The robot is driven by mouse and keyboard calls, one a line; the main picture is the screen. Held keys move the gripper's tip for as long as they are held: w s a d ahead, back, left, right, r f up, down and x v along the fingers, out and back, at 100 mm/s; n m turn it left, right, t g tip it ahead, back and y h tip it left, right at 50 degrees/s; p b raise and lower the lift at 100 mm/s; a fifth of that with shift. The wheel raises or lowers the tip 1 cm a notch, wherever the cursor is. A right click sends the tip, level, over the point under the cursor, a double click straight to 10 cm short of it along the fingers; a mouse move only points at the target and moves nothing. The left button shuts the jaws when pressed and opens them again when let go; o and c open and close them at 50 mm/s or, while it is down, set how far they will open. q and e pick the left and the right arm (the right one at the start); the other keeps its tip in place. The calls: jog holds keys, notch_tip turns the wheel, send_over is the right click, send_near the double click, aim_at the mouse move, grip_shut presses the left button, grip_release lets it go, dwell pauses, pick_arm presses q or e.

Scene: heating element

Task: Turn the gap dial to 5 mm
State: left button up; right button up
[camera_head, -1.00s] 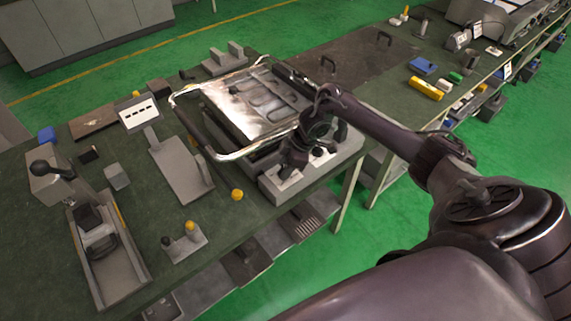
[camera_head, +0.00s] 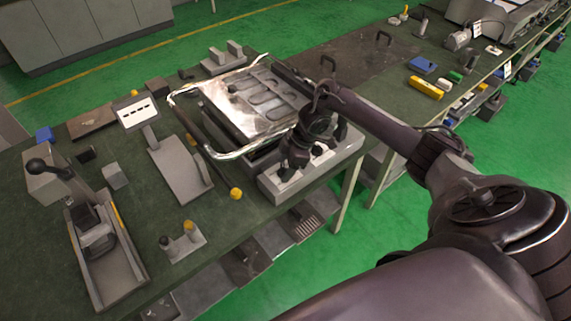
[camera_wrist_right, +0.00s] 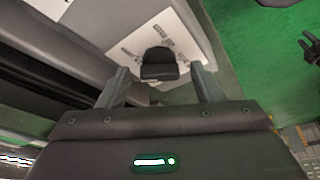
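The machine with the metal-framed plate (camera_head: 222,105) stands on the green bench. Its grey control panel (camera_head: 275,189) faces the bench's near edge. My right gripper (camera_head: 291,170) points down over this panel and hides part of it. In the right wrist view, a dark knob (camera_wrist_right: 159,66), which looks like the gap dial, sits on a white label with small dark markings (camera_wrist_right: 135,46). The markings are too blurred to read. The right gripper's two fingers (camera_wrist_right: 163,84) are apart, one on each side of the knob in the picture, with visible space between. My left gripper is not in view.
The bent metal handle frame (camera_head: 228,154) runs close to the panel's left. A yellow ball-ended lever (camera_head: 236,193) and a grey bracket (camera_head: 180,165) lie further left. The bench edge drops off just in front of the panel.

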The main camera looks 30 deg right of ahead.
jog(key=b+v, duration=0.1)
jog(key=v, duration=0.7)
jog(key=shift+b, duration=0.3)
jog(key=shift+c, duration=0.3)
